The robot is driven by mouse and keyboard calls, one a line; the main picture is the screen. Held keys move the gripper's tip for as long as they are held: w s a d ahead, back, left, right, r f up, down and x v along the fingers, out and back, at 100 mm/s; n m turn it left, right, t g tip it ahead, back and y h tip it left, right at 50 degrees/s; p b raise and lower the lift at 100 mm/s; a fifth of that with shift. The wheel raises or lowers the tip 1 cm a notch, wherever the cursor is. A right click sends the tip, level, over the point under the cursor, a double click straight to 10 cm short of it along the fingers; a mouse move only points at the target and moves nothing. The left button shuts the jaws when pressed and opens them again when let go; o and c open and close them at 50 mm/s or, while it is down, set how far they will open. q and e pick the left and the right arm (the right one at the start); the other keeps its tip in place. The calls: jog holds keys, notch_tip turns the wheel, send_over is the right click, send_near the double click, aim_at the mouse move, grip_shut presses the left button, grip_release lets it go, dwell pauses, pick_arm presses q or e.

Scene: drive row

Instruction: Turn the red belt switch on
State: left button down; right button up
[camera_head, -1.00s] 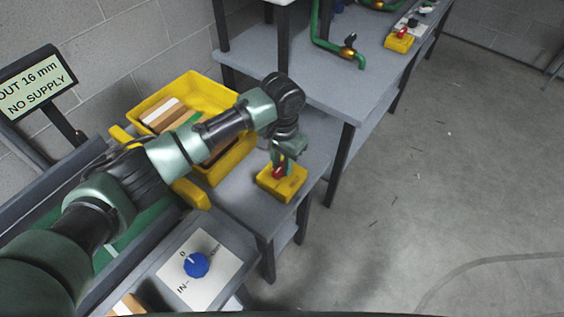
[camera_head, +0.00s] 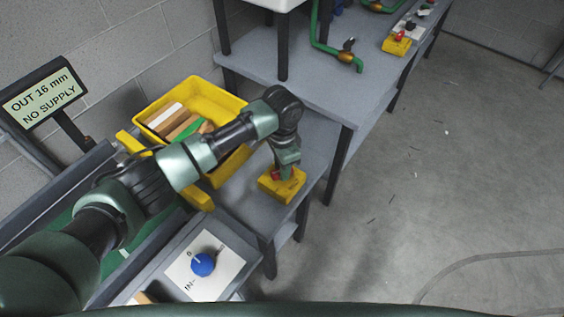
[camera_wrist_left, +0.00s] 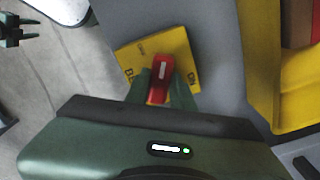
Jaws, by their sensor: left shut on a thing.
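The red belt switch (camera_wrist_left: 162,76) is a red lever on a yellow box (camera_head: 283,186), which sits near the edge of the grey bench. The wrist view shows lettering on the box (camera_wrist_left: 132,62), with "ON" to the right of the lever. My left gripper (camera_head: 287,168) comes down from above onto the lever. In the wrist view its green fingers (camera_wrist_left: 160,85) are shut on the lever, one on each side. The fingers hide part of the lever's base, and I cannot tell its exact setting. A dark shape at the wrist view's top left may be my right gripper (camera_wrist_left: 12,31).
A yellow bin (camera_head: 232,97) with several bars stands left of the switch. A blue knob (camera_head: 203,264) is on a panel in front. A sign (camera_head: 42,99) reads "OUT 16 mm NO SUPPLY". Another yellow switch box (camera_head: 396,46) is on the far bench.

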pick_arm(q)
jog(key=m+p, duration=0.1)
jog(key=m, duration=0.2)
jog(key=shift+r, duration=0.15)
jog(key=m+p, duration=0.1)
jog(key=m, duration=0.1)
jog(key=shift+m, duration=0.3)
jog(key=m, duration=0.3)
jog(key=shift+d+m+p, duration=0.1)
jog(key=shift+m+p, duration=0.25)
jog(key=shift+m, duration=1.35)
jog(key=c, duration=1.2)
grip_release()
